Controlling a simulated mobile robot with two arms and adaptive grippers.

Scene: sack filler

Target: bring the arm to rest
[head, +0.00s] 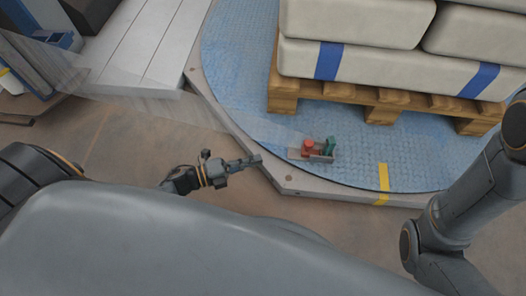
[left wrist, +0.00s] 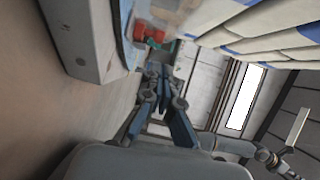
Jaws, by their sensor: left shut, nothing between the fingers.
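My left gripper (head: 254,160) is shut and empty in the head view, just off the rim of the round blue turntable (head: 240,80). It points right, towards a small control box (head: 318,154) with a red button and a green part, and is apart from it. In the left wrist view the shut fingers (left wrist: 160,72) show in the middle, with the red button (left wrist: 150,34) beyond them. My right arm shows at the right of the head view, but its gripper is out of the picture.
A wooden pallet (head: 395,97) with large pale sacks (head: 400,68) banded in blue stands on the turntable. A grey slatted platform (head: 150,45) lies at upper left. Brown floor (head: 125,135) is clear around my left gripper.

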